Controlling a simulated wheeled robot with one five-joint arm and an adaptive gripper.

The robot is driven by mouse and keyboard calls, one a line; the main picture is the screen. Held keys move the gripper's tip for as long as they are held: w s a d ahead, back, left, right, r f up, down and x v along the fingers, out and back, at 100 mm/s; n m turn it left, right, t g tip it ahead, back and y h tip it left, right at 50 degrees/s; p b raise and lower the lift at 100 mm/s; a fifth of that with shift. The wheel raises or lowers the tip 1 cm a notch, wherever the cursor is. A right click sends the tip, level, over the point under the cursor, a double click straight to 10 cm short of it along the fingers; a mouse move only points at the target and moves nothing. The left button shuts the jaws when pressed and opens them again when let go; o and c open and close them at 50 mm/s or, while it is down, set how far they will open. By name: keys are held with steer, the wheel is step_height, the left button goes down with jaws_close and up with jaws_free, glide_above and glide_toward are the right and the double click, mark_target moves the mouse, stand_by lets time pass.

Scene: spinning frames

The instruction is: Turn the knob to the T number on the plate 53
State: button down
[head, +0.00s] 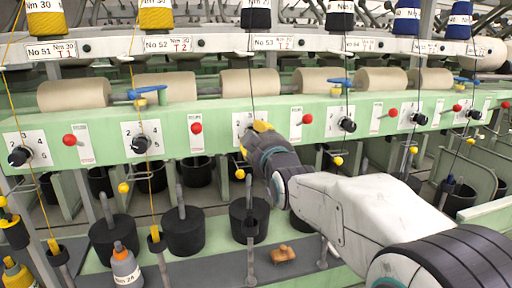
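The plate 53 (275,43) is on the upper rail and reads "No 53, Nm 30, T 2". Below it, a white dial panel (238,119) is on the green beam, with only its upper left part showing. The knob of this dial is hidden behind my gripper (259,128). My gripper is dark grey with yellow at its tip, and it is at the dial, reaching in from the lower right. I cannot tell whether its fingers are open or shut, or whether they touch the knob.
Neighbouring dials have black knobs at left (140,145) and right (347,125). Red buttons, one to the left (196,128) and one to the right (307,118), flank my gripper. Yarn strands hang before the beam. Black pots (183,232) and a bottle (126,268) stand below.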

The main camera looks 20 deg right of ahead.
steer(key=n+b, duration=0.2)
steer(key=n, duration=0.1)
steer(key=n+b, duration=0.1)
steer(key=shift+f+n+b, duration=0.3)
steer(key=shift+r+n+b, duration=0.1)
steer(key=shift+n+b, duration=0.8)
steer(key=shift+n, duration=0.9)
steer(key=c, duration=0.9)
jaws_free()
steer(key=shift+w+r, duration=0.1)
steer(key=s, duration=1.2)
